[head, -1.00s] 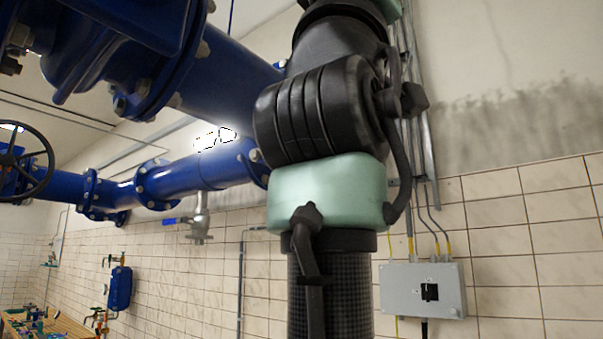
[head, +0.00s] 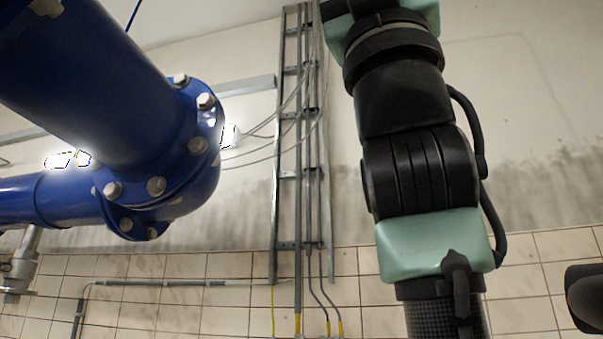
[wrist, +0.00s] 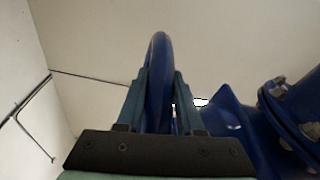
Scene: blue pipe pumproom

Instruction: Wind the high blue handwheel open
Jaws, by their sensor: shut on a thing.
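The blue handwheel (wrist: 158,58) shows in the wrist view, seen nearly edge-on, with its rim rising between my fingers. My gripper (wrist: 161,92) is shut on this rim, one finger on each side. The lower part of the wheel is hidden behind my fingers and the gripper body. In the head view neither the handwheel nor my gripper shows; my arm runs up out of the top of the picture.
A large blue flanged pipe (head: 110,100) fills the left of the head view. Blue flanged pipework (wrist: 285,115) is close on the right in the wrist view. A cable ladder (head: 300,180) runs up the wall. Open space lies between pipe and arm.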

